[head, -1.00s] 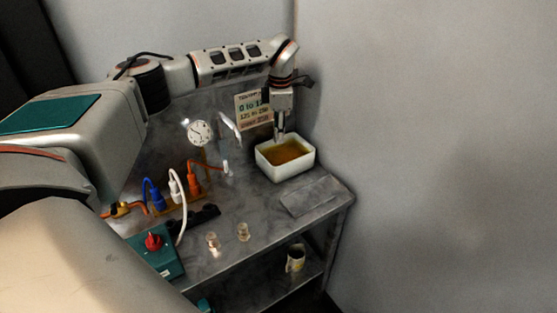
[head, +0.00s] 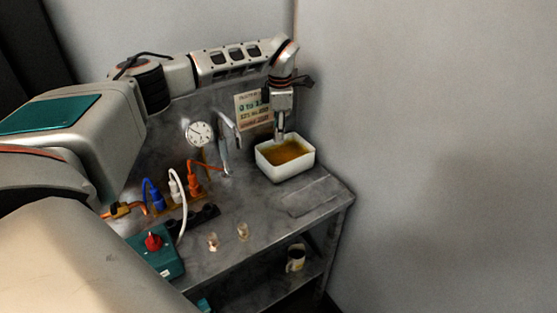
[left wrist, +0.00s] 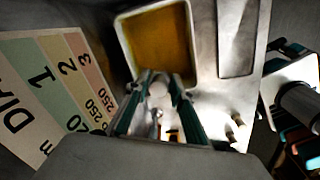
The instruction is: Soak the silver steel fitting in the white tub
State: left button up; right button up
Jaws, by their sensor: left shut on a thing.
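The white tub (head: 267,172) stands on the metal bench near its right end and holds brown-amber liquid (head: 285,151). My left gripper (head: 280,132) points down over the tub's back-left edge. In the left wrist view, its two fingers (left wrist: 157,92) are shut on a small pale silvery round piece (left wrist: 158,89), which looks like the silver steel fitting. The tub's rim (left wrist: 124,45) and its liquid lie beyond the fingertips there. The fitting is too small to make out in the head view. I cannot tell whether it touches the liquid. My right gripper is not in view.
A dial gauge (head: 199,133), a printed chart (head: 253,111) and a grey metal part (head: 222,145) stand left of the tub. A mug (head: 295,258) sits below.

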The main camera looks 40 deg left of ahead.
pick_arm(q)
jog(key=shift+r, duration=0.15)
jog(key=shift+w+r, duration=0.1)
jog(key=shift+r, duration=1.8)
